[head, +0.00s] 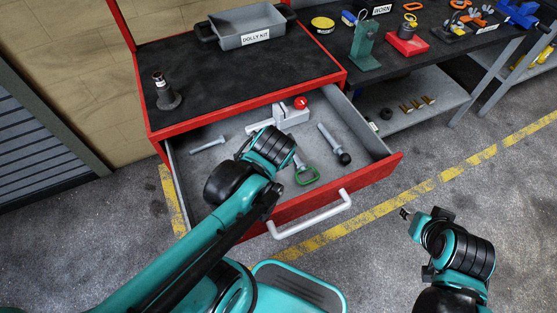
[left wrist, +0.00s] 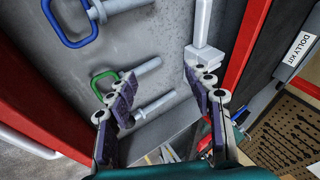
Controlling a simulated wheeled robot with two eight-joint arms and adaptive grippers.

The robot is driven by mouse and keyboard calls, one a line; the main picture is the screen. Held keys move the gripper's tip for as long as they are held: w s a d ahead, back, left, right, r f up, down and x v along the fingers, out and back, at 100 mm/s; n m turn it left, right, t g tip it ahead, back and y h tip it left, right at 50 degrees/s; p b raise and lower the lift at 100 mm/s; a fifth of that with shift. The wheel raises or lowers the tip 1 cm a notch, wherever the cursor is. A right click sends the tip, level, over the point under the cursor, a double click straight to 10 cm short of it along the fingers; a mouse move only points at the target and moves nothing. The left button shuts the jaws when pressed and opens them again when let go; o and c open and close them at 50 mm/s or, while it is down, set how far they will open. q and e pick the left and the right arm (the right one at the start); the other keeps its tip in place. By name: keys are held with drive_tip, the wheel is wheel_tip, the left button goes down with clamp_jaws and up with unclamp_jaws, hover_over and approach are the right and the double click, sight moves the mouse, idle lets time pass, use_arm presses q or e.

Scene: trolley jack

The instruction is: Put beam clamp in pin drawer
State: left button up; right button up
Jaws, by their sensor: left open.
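The beam clamp (head: 291,117), pale grey with a red knob, lies inside the open pin drawer (head: 374,147) toward its back. In the left wrist view, part of the clamp (left wrist: 205,50) shows beyond the tip of one finger; I cannot tell whether they touch. My left gripper (left wrist: 160,75) is open over the drawer, with nothing between its fingers. In the head view my left wrist covers the middle of the drawer. My right gripper (head: 409,213) is outside the drawer to the right, above the floor; its jaws are too small to read.
The drawer also holds a green-handled pin (head: 306,175), a black-ball pin (head: 335,145) and a blue-handled pin (left wrist: 70,35). On the red cabinet's top stand a dolly kit tray (head: 250,27) and a dark post (head: 167,97). A workbench with tools stands right.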

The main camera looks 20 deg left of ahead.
use_arm(q)
drive_tip(key=s+n+h, duration=0.1)
drive_tip(key=n, duration=0.1)
drive_tip(key=s+d+r+n, duration=0.1)
drive_tip(key=s+n, duration=0.1)
drive_tip(key=n, duration=0.1)
drive_tip(key=s+d+n+h, duration=0.1)
drive_tip(key=n, duration=0.1)
drive_tip(key=shift+s+d+r+n+t+h, duration=0.15)
drive_tip(key=shift+s+d+n+t+h, duration=0.15)
drive_tip(key=shift+s+t, duration=0.1)
idle(0.7)
